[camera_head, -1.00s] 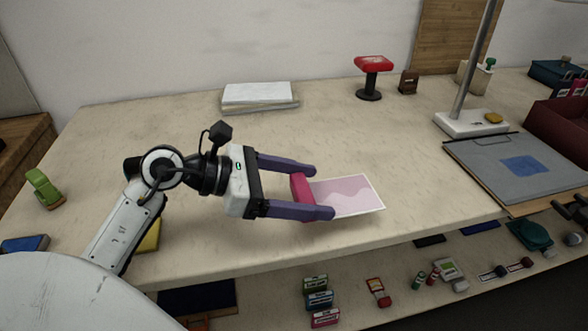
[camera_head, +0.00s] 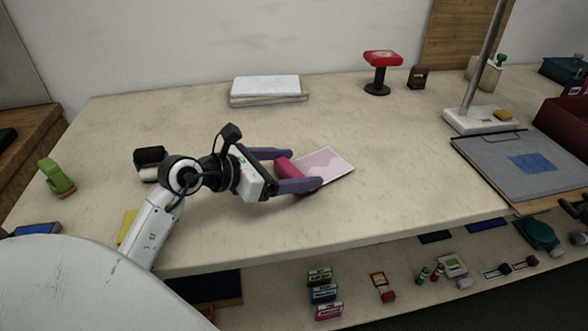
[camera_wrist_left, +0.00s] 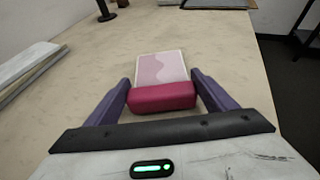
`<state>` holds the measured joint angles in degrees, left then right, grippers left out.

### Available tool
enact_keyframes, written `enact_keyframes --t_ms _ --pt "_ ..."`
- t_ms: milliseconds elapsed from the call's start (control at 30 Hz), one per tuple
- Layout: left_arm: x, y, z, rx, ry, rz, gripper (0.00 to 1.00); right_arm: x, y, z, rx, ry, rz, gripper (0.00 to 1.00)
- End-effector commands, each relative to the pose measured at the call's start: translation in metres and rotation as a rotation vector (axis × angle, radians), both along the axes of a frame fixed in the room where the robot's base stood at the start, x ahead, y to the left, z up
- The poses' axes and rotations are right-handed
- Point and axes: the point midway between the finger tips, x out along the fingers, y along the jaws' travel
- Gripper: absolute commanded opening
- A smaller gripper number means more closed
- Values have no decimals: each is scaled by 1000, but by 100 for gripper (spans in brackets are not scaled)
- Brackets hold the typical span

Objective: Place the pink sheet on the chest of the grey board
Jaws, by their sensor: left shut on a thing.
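The pink sheet (camera_head: 328,164) is a pale pink card with a wavy pattern, a white border and a thick magenta grip block (camera_head: 289,169) at its near end. My left gripper (camera_head: 304,167) is shut on this block, with the sheet pointing out ahead. In the left wrist view the pink sheet (camera_wrist_left: 162,68) extends beyond the magenta block (camera_wrist_left: 162,97) between the purple fingers. Whether the sheet touches the table is unclear. The grey board (camera_head: 487,163) lies flat at the right of the table, with a blue patch on it, well apart from the sheet.
A lamp-like stand (camera_head: 484,120) with a metal pole rises behind the board. A dark red box (camera_head: 565,125) is at the far right. A red-topped stand (camera_head: 382,58) and a paper stack (camera_head: 265,91) stand at the back. The table between sheet and board is clear.

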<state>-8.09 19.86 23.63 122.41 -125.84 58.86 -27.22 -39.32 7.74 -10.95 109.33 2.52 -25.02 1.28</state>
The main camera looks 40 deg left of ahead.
Motion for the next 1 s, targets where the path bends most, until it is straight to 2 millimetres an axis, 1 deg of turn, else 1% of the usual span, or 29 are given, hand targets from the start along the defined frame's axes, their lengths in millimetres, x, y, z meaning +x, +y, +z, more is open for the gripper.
enact_keyframes --t_ms 67,267,400,433,533,800,900,933,1000 --pt "0 0 -4 0 -1 0 56 1 0 0 0 -2 0 41" --pt "0 0 -4 0 -2 -1 56 1 0 1 0 -3 -1 41" --pt "0 0 -8 0 -1 -1 56 1 0 -3 0 -3 -1 41" --pt "0 0 -8 0 -1 -1 79 1 0 -3 0 -3 -1 41" --pt "0 0 -7 0 -1 -1 96 1 0 -1 0 -4 -1 41" --pt "0 0 -6 0 -1 -1 96 1 0 -1 0 -4 -1 41" --pt "0 0 0 0 -2 -1 96 1 0 3 0 -4 -1 41" --pt "-3 1 -2 1 0 0 96 2 0 1 0 -4 -1 41" --pt "-11 4 0 2 0 0 96 2 0 0 0 -5 -1 41"
